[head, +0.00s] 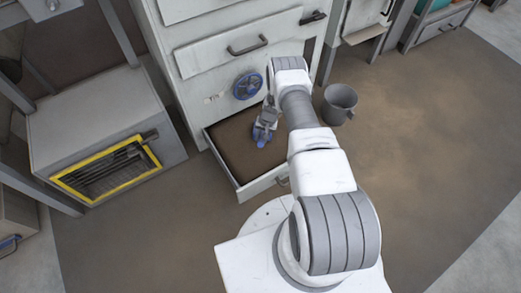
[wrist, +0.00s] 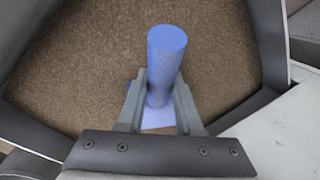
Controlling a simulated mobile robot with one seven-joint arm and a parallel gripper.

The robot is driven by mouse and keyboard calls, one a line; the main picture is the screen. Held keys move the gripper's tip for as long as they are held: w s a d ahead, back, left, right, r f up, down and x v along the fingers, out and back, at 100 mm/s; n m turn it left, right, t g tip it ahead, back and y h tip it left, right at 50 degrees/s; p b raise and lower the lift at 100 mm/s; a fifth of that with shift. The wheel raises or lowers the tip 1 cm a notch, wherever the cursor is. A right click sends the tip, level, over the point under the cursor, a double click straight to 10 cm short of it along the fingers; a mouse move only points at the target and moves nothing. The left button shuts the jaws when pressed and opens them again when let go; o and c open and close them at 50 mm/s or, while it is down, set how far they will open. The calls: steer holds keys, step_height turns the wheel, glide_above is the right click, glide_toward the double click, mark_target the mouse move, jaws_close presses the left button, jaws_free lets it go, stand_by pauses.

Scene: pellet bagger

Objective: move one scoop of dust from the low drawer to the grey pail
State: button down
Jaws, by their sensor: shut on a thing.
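The low drawer (head: 236,188) is pulled out at the foot of the white cabinet and is filled with brown dust (head: 241,152). The dust (wrist: 90,50) fills most of the wrist view. My gripper (head: 267,124) is over the drawer, shut on the blue handle of a scoop (head: 262,134). In the wrist view the blue handle (wrist: 166,62) stands up between the fingers of my gripper (wrist: 158,100). The scoop's lower part is mostly hidden, so I cannot tell whether it holds dust. The grey pail (head: 339,103) stands upright on the floor right of the drawer.
The white cabinet (head: 215,60) rises behind the drawer, with a blue handwheel (head: 247,86) and a closed upper drawer with a handle (head: 247,46). A grey box with a yellow-framed opening (head: 108,165) stands at left. The floor right of the pail is clear.

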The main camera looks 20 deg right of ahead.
mark_target(261, 137)
steer(key=r+p, duration=0.2)
steer(key=p, duration=0.1)
steer(key=s+r+t+p, duration=0.1)
steer(key=p, duration=0.1)
steer(key=shift+s+a+h, duration=0.1)
steer(key=shift+a+h, duration=0.2)
steer(key=shift+t, duration=0.6)
steer(key=s+r+p, duration=0.1)
steer(key=r+p, duration=0.1)
steer(key=a+r+p, duration=0.1)
steer(key=r+p, duration=0.1)
steer(key=p, duration=0.1)
steer(key=s+r+p, duration=0.1)
steer(key=p, duration=0.2)
steer(key=shift+s+a+r, duration=0.15)
steer(key=shift+s+r, duration=0.2)
steer(key=shift+r, duration=0.05)
